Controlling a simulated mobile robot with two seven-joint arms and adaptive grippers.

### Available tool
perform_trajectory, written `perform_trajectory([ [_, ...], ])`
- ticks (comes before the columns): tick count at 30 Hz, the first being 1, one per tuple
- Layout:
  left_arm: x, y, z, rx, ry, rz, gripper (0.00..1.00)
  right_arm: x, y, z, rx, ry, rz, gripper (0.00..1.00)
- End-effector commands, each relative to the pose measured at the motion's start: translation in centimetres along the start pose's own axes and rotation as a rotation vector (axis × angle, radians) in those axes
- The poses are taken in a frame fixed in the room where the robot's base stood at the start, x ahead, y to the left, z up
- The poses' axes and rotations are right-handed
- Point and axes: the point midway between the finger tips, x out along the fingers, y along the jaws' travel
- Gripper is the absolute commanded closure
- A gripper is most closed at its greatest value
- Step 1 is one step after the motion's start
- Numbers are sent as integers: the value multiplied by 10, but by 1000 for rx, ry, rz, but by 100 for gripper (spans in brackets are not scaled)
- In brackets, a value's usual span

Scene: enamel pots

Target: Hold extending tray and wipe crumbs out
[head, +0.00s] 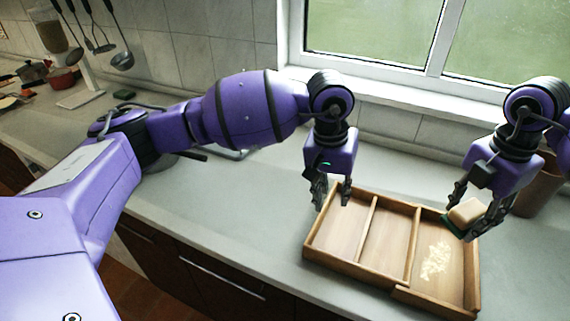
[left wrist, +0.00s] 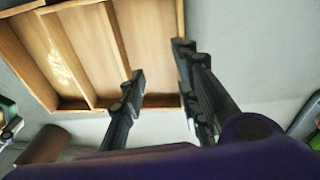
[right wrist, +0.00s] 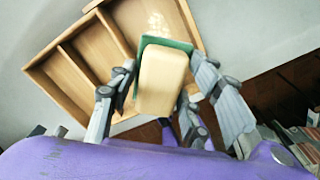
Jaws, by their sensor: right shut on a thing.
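A wooden tray (head: 387,211) with three compartments lies on the counter. Pale crumbs (head: 436,260) lie in its right compartment, and they also show in the left wrist view (left wrist: 62,66). My left gripper (head: 333,196) is open at the tray's left end, and in the left wrist view its fingers (left wrist: 160,60) stand apart near the end wall with nothing held between them. My right gripper (head: 470,212) is shut on a sponge (right wrist: 163,80) with a cream body and green face. It holds the sponge at the right compartment's back corner; whether it touches the tray cannot be told.
A brown pot (head: 541,185) stands behind my right gripper. A window (head: 430,45) is above the counter (head: 240,205). Ladles (head: 122,58) hang on the left wall, and a red pot (head: 62,78) stands at the far left. The counter left of the tray is clear.

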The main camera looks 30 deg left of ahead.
Motion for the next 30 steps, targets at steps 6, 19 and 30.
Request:
perform_trajectory([
  [6,-13,-22,-17,103,57,-109,70,0,0,0,0,0,0,76],
  [19,56,-29,-20,105,54,-110,70,0,0,0,0,0,0,76],
  [30,100,-34,-24,106,58,-108,70,0,0,0,0,0,0,76],
])
